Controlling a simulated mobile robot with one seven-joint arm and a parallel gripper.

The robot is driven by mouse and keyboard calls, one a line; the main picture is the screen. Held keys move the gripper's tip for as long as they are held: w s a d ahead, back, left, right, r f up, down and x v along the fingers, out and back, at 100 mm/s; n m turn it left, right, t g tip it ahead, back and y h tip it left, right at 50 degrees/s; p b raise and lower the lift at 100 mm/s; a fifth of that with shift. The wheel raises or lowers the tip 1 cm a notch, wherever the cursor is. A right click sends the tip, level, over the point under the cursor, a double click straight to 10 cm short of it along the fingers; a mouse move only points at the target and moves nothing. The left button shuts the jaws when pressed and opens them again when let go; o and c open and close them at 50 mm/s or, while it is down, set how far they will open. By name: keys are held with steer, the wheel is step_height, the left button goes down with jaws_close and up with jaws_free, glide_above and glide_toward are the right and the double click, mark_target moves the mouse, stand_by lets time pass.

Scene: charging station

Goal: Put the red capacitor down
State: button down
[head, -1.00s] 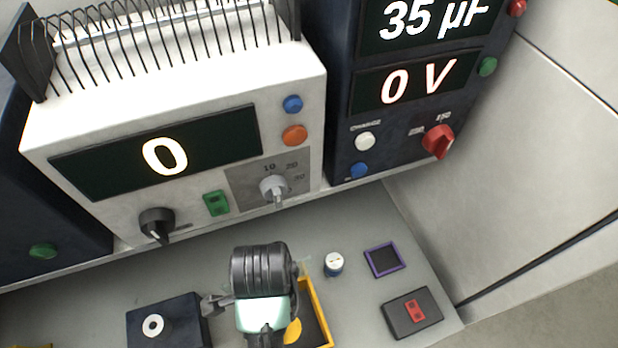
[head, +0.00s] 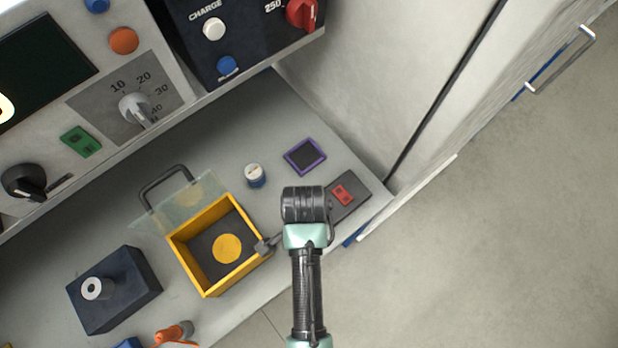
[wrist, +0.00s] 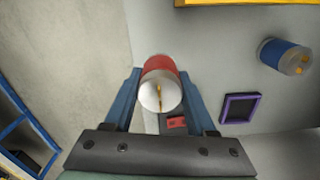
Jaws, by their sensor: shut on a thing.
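The red capacitor (wrist: 159,66), a red cylinder with a pale end cap and metal terminals, is between the two blue fingers of my gripper (wrist: 160,80) in the wrist view. The fingers are shut on it. In the head view my wrist hides the fingers and the capacitor. My wrist is right of the yellow box, over the left end of a dark plate (head: 352,203) with a red part on it. A purple-rimmed square pad (head: 305,157) lies just behind; it also shows in the wrist view (wrist: 240,108). I cannot tell the capacitor's height above the bench.
A yellow box (head: 187,259) with a raised clear lid stands left of my wrist. A blue-and-white capacitor (head: 254,176) stands behind it, and a dark block (head: 115,290) with a ring stands at left. Instrument panels line the back; the bench edge is at right.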

steer(key=shift+f, duration=3)
steer(key=shift+f, duration=0.2)
steer(key=shift+c, duration=1.1)
jaws_free()
